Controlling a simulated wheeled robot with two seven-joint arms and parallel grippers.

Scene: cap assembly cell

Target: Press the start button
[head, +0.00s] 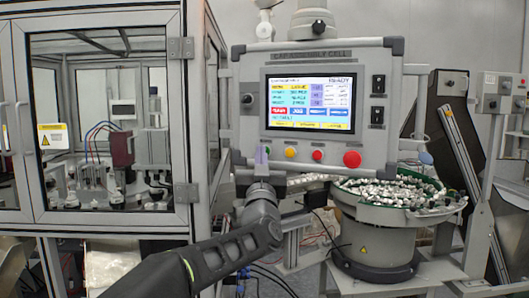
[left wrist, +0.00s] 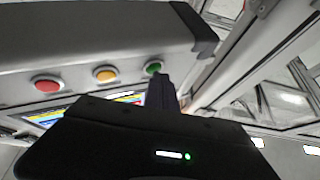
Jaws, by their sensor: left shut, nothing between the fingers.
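The control panel (head: 238,115) carries a row of buttons below its lit screen (head: 310,102). The green button (left wrist: 153,67) shows in the left wrist view at the end of the row, beside the yellow one (left wrist: 104,73). My left gripper (head: 262,157) is shut and empty, its fingers pointing up in front of the green button, which they largely hide in the head view. In the left wrist view the fingertips (left wrist: 160,78) are right at the green button's edge; I cannot tell whether they touch it. My right gripper is not in view.
A yellow button (head: 291,152), a red button (head: 317,155) and a large red mushroom button (head: 352,159) continue the row to the right. A glazed machine enclosure (head: 185,120) stands left. A bowl feeder (head: 375,235) full of small parts stands below right.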

